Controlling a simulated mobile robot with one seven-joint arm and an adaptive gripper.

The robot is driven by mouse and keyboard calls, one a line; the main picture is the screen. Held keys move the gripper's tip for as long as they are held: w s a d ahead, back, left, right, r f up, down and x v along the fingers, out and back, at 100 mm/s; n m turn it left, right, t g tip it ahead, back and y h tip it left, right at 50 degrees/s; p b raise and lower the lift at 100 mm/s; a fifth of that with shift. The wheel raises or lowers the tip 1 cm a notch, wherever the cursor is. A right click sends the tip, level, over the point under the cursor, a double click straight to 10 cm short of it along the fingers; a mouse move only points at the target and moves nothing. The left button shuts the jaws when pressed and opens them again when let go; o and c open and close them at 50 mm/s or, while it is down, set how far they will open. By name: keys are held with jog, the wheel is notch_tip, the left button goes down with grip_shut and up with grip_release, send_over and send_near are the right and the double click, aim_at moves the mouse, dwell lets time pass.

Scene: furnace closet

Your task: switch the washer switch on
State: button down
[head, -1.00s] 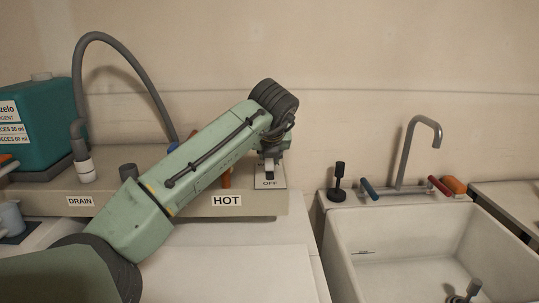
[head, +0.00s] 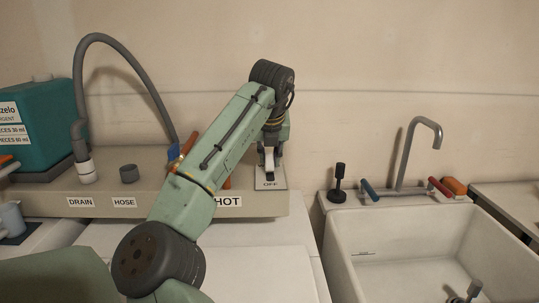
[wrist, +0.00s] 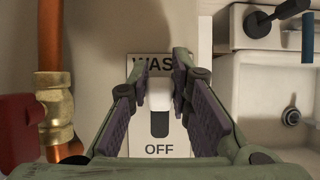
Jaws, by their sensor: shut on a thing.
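The washer switch (wrist: 160,94) is a white knob on a pale plate marked "WAS…" above and "OFF" below. In the wrist view the knob sits at the upper part of its dark slot, away from the OFF label; bare slot shows below it. The plate (head: 270,183) is at the right end of the beige ledge in the head view. My gripper (wrist: 160,76) is shut on the switch, a finger on each side of the knob. In the head view my gripper (head: 269,155) points down at the plate. The fingers hide part of the plate's lettering.
A copper pipe with a brass fitting (wrist: 55,110) and a red handle (wrist: 20,130) stand close left of my gripper. A white sink (head: 430,240) with a grey faucet (head: 405,160) is at right. A teal detergent jug (head: 38,125) and grey drain hose (head: 120,45) are at left.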

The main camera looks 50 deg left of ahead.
jog(key=c, duration=1.4)
grip_release()
jog(key=shift+c, duration=0.2)
jog(key=v, duration=1.2)
jog(key=shift+f, duration=0.1)
